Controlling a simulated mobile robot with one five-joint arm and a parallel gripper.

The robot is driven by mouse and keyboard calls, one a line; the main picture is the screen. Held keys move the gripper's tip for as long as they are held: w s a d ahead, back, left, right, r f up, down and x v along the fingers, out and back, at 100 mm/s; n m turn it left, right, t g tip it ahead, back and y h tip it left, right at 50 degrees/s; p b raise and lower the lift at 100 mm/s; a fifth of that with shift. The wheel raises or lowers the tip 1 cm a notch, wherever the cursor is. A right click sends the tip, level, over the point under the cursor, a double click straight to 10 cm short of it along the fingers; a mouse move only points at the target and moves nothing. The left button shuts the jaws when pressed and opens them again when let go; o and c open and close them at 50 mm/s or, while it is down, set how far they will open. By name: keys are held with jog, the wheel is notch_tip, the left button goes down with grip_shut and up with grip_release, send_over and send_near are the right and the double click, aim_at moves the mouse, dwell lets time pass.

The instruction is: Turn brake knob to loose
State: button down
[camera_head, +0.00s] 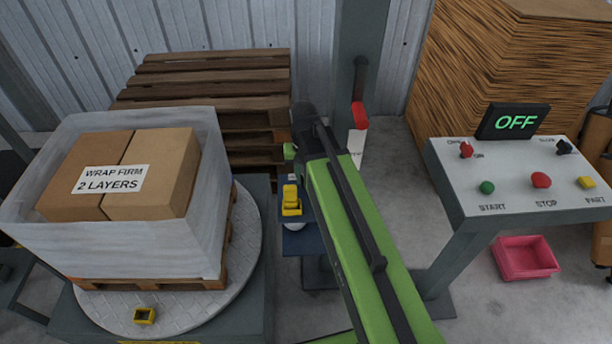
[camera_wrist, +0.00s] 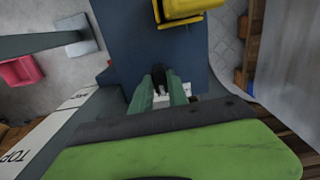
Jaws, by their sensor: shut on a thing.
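In the wrist view, the two green fingers of my gripper (camera_wrist: 160,82) are closed around a small dark knob (camera_wrist: 158,74) on the face of a dark blue carriage (camera_wrist: 125,35). The knob is mostly hidden between the fingers, so I cannot read its turn position. A small white label, mostly covered, lies just right of the fingers. A yellow part (camera_wrist: 185,10) sits on the carriage above. In the head view, the carriage (camera_head: 300,242) and its yellow part (camera_head: 291,202) show left of my arm. There, my gripper (camera_head: 290,152) is mostly hidden by my arm.
A wrapped pallet with two cartons (camera_head: 135,178) stands on a round turntable (camera_head: 245,250) at left. A control panel (camera_head: 520,175) at right has a screen reading OFF (camera_head: 515,122). A red handle (camera_head: 359,115) is on the column behind. A pink bin (camera_head: 525,258) lies on the floor.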

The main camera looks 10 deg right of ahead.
jog(key=shift+d, duration=0.1)
jog(key=n, duration=0.4)
jog(key=shift+s+n, duration=0.1)
jog(key=shift+n, duration=2.1)
jog(key=c, duration=1.3)
grip_release()
